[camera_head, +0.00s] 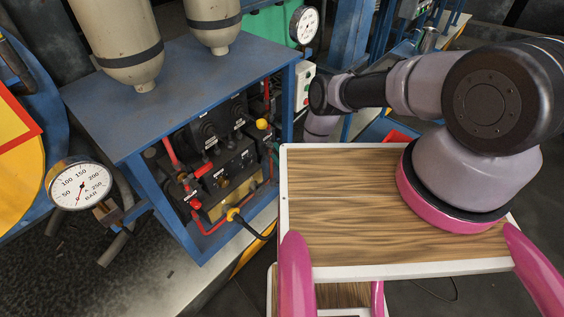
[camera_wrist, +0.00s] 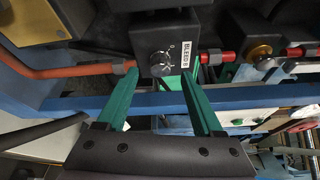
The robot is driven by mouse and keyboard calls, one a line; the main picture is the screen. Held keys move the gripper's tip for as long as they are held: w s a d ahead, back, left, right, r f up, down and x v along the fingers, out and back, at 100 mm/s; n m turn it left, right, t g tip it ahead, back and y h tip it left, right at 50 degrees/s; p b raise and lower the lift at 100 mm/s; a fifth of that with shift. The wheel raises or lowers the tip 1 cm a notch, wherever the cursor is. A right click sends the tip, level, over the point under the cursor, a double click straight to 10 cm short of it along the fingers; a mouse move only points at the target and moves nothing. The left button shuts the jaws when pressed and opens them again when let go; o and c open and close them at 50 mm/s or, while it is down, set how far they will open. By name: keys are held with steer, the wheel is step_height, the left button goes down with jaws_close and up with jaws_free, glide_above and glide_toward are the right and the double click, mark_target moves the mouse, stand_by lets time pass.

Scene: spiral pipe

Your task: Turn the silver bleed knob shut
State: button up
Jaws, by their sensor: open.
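The silver bleed knob (camera_wrist: 160,62) is on a dark block in the wrist view, with marks around it and a white BLEED label (camera_wrist: 187,55) to its right. My gripper (camera_wrist: 160,74) is open, its green fingers apart on the left and right of the knob. The fingertips reach about the knob's height in the picture; I cannot tell whether they touch it. In the head view my gripper is not visible, and I cannot pick out the knob for certain on the dark valve panel (camera_head: 238,160).
A blue frame bar (camera_wrist: 240,98) crosses behind the fingers in the wrist view. Red pipes run left (camera_wrist: 60,72) and right (camera_wrist: 226,56) of the block. In the head view, the panel sits under a blue bench top (camera_head: 190,85) bearing two tanks. A pressure gauge (camera_head: 78,183) stands left.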

steer(key=v, duration=0.7)
steer(key=shift+s, duration=0.25)
steer(key=shift+d, duration=0.1)
